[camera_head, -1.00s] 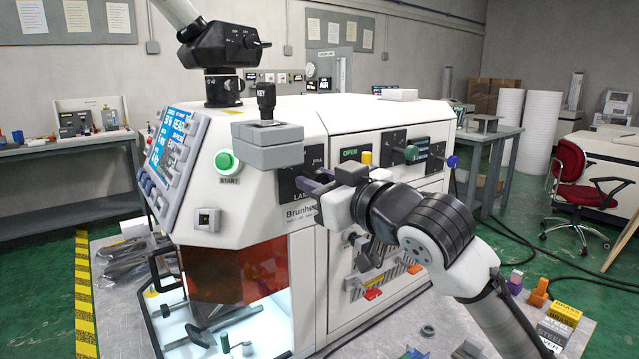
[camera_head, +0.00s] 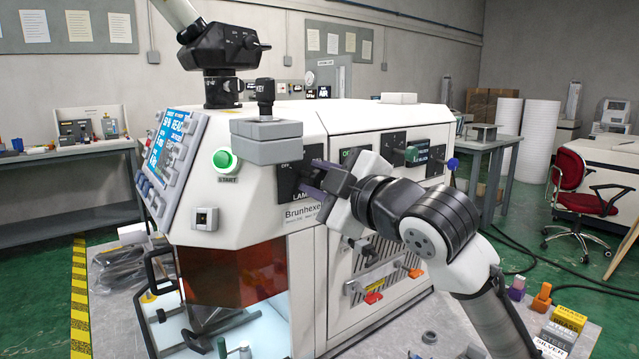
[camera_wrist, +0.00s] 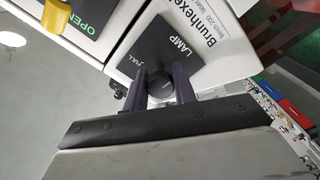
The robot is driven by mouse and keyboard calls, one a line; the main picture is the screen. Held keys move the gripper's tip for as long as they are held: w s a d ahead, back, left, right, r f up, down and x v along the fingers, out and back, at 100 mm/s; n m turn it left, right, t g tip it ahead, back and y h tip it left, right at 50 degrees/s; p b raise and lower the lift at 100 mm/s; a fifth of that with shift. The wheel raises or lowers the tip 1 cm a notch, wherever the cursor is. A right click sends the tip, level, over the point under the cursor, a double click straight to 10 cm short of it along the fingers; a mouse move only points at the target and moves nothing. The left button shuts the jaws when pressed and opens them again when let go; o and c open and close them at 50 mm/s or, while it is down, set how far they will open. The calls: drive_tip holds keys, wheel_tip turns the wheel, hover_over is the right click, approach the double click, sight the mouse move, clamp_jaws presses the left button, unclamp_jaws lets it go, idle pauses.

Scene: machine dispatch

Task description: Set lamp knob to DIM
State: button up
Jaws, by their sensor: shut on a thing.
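The lamp panel (camera_wrist: 167,45) is a black plate on the machine's white front, lettered LAMP and FULL in the wrist view. In the head view the lamp panel (camera_head: 288,182) shows OFF at its upper left, and my arm hides much of it. The lamp knob (camera_wrist: 161,89) is round and dark. My gripper (camera_wrist: 161,85) has its two dark fingers on either side of the knob, shut on it. In the head view my gripper (camera_head: 312,180) is against the panel and covers the knob. I cannot read the knob's setting.
A green START button (camera_head: 224,160) and a grey block (camera_head: 266,142) with a KEY post lie left of the lamp panel. The machine front (camera_head: 341,270) extends below.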

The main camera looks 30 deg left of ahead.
drive_tip(key=shift+n, duration=0.5)
drive_tip(key=o, duration=1)
drive_tip(key=b+v, duration=0.3)
drive_tip(key=v, duration=1.1)
